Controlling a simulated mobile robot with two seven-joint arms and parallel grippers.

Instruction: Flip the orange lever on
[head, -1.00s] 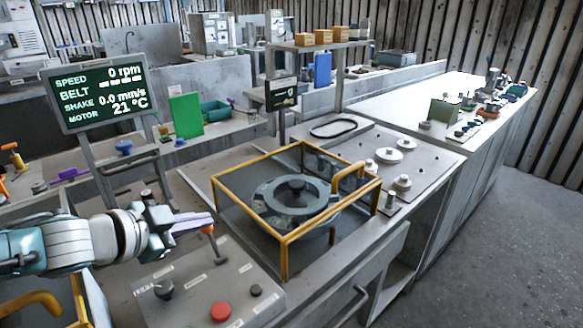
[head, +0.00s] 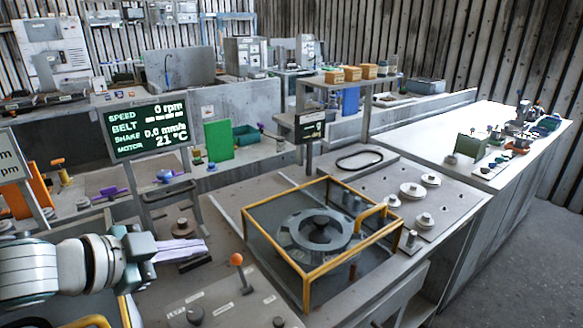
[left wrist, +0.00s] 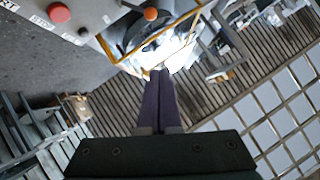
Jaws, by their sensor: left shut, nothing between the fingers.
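The orange lever (head: 236,259) has a round orange knob on a thin shaft. It stands tilted on the grey control panel (head: 225,300), its knob end leaning to the upper left in the head view. In the left wrist view its knob (left wrist: 151,14) shows at the top, beyond the fingertips. My left gripper (head: 206,245) is shut and empty, with pale purple fingers pointing right. Its tips are left of the knob, with a small gap in the picture. The fingers (left wrist: 159,75) also show closed together in the left wrist view. My right gripper is not in view.
A yellow-framed guard (head: 308,278) around the blower housing (head: 318,232) stands right of the lever. A display (head: 150,130) reads 0 rpm, behind my left arm.

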